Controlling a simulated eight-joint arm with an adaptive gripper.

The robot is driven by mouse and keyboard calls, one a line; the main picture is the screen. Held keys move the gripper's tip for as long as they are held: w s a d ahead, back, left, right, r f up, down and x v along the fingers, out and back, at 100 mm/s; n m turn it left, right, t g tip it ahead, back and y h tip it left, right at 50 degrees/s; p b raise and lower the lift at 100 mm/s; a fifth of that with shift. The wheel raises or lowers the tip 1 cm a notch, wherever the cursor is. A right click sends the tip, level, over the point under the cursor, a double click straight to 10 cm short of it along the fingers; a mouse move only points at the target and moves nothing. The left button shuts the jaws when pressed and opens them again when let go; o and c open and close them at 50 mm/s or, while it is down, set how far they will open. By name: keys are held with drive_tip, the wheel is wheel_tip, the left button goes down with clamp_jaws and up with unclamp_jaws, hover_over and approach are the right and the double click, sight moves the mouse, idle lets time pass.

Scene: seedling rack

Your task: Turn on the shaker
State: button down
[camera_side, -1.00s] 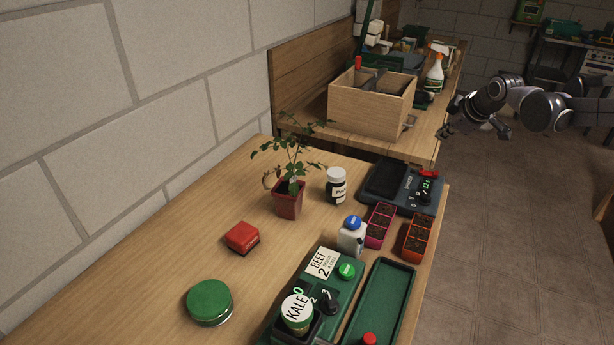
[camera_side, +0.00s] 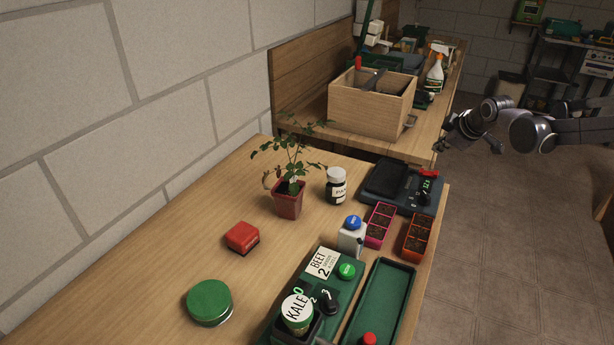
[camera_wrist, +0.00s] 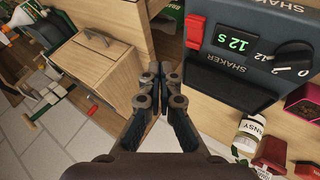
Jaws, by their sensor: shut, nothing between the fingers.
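The shaker (camera_side: 385,200) is a dark box at the back right of the bench in the side view. It has a black platform, a red switch (camera_side: 429,173) and a green display. In the wrist view the shaker (camera_wrist: 262,28) is at the upper right, its display reading 12 s. Its red switch (camera_wrist: 194,32) and black dial (camera_wrist: 292,57) show there too. My gripper (camera_wrist: 165,72) is shut and empty, below and left of the red switch in the wrist view. In the side view my gripper (camera_side: 438,147) is in the air beyond the bench's right edge, apart from the shaker.
A green device (camera_side: 346,270) is at the front.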

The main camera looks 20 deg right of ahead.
sight(436, 174)
drive_tip(key=shift+s+d+f, duration=0.15)
drive_tip(key=shift+f, duration=1.05)
drive_tip(key=shift+s+d+f, duration=0.1)
drive_tip(key=shift+f, duration=1.1)
drive_tip(key=shift+f, duration=0.15)
drive_tip(key=shift+f, duration=0.25)
